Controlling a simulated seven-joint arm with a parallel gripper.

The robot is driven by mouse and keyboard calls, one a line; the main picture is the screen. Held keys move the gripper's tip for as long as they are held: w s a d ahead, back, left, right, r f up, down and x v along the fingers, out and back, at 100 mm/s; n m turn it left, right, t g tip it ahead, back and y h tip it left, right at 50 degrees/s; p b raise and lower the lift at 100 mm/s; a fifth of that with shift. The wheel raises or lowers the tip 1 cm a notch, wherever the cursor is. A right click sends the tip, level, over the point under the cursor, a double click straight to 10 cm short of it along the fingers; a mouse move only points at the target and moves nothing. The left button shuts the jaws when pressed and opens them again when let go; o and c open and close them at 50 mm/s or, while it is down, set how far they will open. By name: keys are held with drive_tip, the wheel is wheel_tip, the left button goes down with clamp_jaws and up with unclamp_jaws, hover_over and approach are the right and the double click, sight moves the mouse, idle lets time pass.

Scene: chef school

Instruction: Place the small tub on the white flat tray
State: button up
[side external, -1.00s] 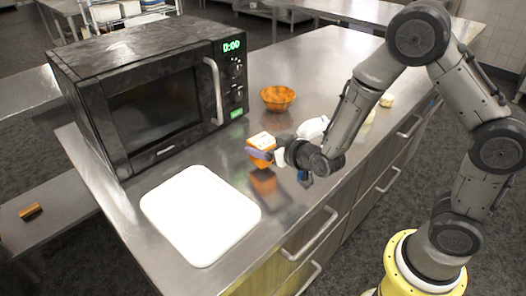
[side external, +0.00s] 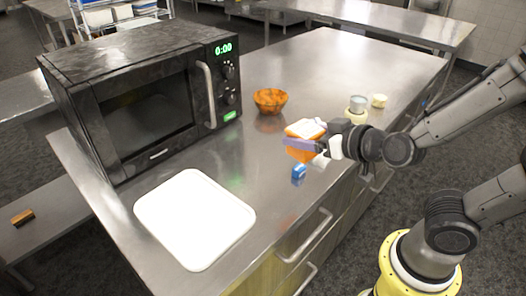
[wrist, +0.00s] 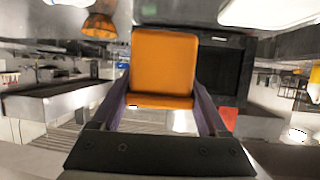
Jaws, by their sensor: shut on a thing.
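An orange tub with a white top (side external: 304,130) is held between the fingers of my gripper (side external: 305,144), above the steel counter. In the wrist view its plain orange side (wrist: 164,65) fills the space between the two fingers (wrist: 160,110). The white flat tray (side external: 194,220) lies empty on the counter at the front left, apart from the gripper. The gripper is to the right of the tray and farther back. Part of the tub is hidden behind the fingers in the side view.
A black microwave (side external: 150,95) stands behind the tray. An orange bowl (side external: 270,101) sits between the microwave and the gripper. A small blue item (side external: 299,172) shows below the gripper. A pale jar (side external: 357,104) and a cream piece (side external: 379,100) stand farther right.

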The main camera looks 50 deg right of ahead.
drive_tip(key=shift+d+r, duration=0.1)
drive_tip(key=shift+r, duration=0.05)
drive_tip(key=shift+w+d+r+m+h, duration=0.25)
drive_tip(key=shift+w+r+h, duration=0.1)
drive_tip(key=shift+r, duration=0.15)
drive_tip(key=shift+w+d+r+m+h, duration=0.15)
drive_tip(key=shift+w+r+m+h, duration=0.1)
drive_tip(key=shift+w+r, duration=0.15)
drive_tip(key=a+n+y, duration=0.2)
drive_tip(key=a, duration=1.5)
hover_over(193, 212)
drive_tip(key=shift+y, duration=0.3)
drive_tip(key=f, duration=0.9)
drive_tip(key=shift+s+d+f, duration=0.2)
drive_tip(key=shift+s+f, duration=0.1)
drive_tip(key=shift+w+a+f, duration=0.15)
drive_tip(key=shift+w+f, duration=0.1)
drive_tip(key=shift+f, duration=0.05)
drive_tip(key=shift+w+f, duration=0.15)
drive_tip(key=shift+f, duration=1.5)
